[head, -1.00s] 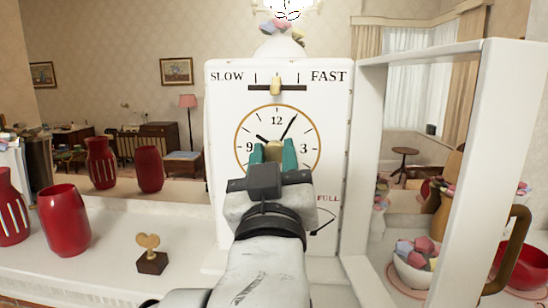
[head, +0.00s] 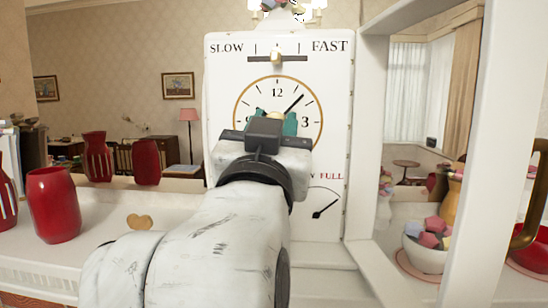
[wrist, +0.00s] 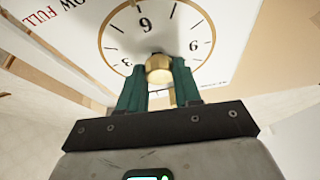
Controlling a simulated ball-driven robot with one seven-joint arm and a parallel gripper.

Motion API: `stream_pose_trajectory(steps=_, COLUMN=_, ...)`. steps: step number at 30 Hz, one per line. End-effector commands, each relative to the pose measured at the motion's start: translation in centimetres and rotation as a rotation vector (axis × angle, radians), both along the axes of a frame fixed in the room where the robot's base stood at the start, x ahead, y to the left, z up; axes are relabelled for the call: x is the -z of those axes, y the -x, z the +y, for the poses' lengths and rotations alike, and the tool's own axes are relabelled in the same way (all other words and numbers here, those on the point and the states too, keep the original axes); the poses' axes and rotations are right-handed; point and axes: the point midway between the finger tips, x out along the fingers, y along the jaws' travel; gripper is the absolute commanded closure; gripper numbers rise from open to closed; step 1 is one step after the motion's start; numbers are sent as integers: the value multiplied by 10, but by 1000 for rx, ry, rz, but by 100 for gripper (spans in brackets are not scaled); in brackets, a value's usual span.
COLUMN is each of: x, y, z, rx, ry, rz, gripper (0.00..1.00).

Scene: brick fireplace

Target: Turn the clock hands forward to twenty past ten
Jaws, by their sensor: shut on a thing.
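The white clock (head: 220,90) stands upright straight ahead, its round face ringed in gold. The long black hand (head: 294,103) points up and right, between the one and two positions. The short hand is hidden behind my gripper in the head view, and I cannot read it in the wrist view. My gripper (head: 276,122) is at the face's centre, its teal fingers shut on the brass knob (wrist: 159,70). In the wrist view the face (wrist: 130,45) appears upside down, with the 6 above the knob.
A brass slider (head: 277,57) sits under SLOW and FAST, and a small gauge (head: 322,205) is at lower right. A white frame (head: 372,120) stands close on the right, with a bowl (head: 425,258) beyond. Red vases (head: 55,205) and a wooden heart (head: 139,222) are left.

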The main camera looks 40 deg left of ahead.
Motion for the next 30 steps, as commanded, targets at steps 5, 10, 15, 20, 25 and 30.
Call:
stream_pose_trajectory(steps=5, x=5, y=0, z=1, rx=-2, ry=-90, rz=55, gripper=97)
stream_pose_trajectory(steps=10, x=4, y=0, z=1, rx=0, ry=-154, rz=94, gripper=97)
stream_pose_trajectory(steps=15, x=2, y=1, z=1, rx=0, ry=-193, rz=119, gripper=97)
stream_pose_trajectory(steps=20, x=1, y=0, z=1, rx=-1, ry=-208, rz=129, gripper=97)
stream_pose_trajectory(steps=25, x=0, y=0, z=1, rx=0, ry=-208, rz=129, gripper=97)
stream_pose_trajectory(steps=30, x=0, y=0, z=1, rx=0, ry=-208, rz=129, gripper=66)
